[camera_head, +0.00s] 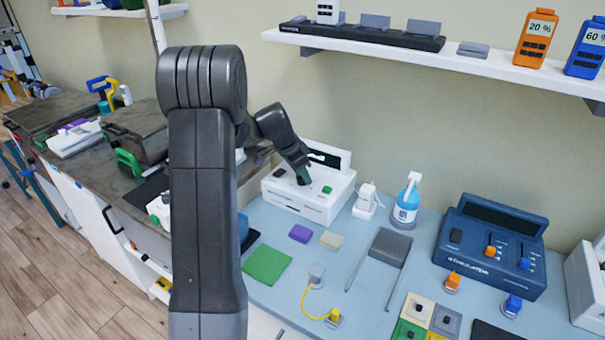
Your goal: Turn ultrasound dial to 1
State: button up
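A white device (313,205) with a dark screen (325,157) stands at the back of the blue worktop, against the wall. It may be the ultrasound unit, but I can read no label or dial number on it. My gripper (302,176) points down at the middle of its top panel, over a dark round part that looks like a dial. The fingers are small and dark here, so I cannot tell whether they touch or grip it. A green button (327,190) sits to the right of the gripper. My arm stands in front, left of the device.
A small white item (366,203) and a blue pump bottle (405,204) stand right of the device. A blue unit with sliders (480,265) is farther right. Pads and a yellow cable (306,302) lie in front. A wall shelf (455,65) overhangs the back.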

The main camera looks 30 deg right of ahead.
jog(key=shift+f+n+b, duration=0.1)
jog(key=shift+n+b, duration=0.3)
jog(key=shift+c, duration=0.3)
jog(key=shift+n+t, duration=0.3)
jog(key=shift+n+t+b, duration=0.5)
jog(key=shift+n+b, duration=0.3)
jog(key=shift+n, duration=0.4)
jog(key=n+t, duration=0.1)
jog(key=n, duration=0.2)
jog(key=shift+y, duration=0.3)
jog(key=shift+n+t+y+p, duration=0.3)
jog(key=shift+n, duration=0.9)
jog(key=o, duration=1)
jog(key=shift+c, duration=0.2)
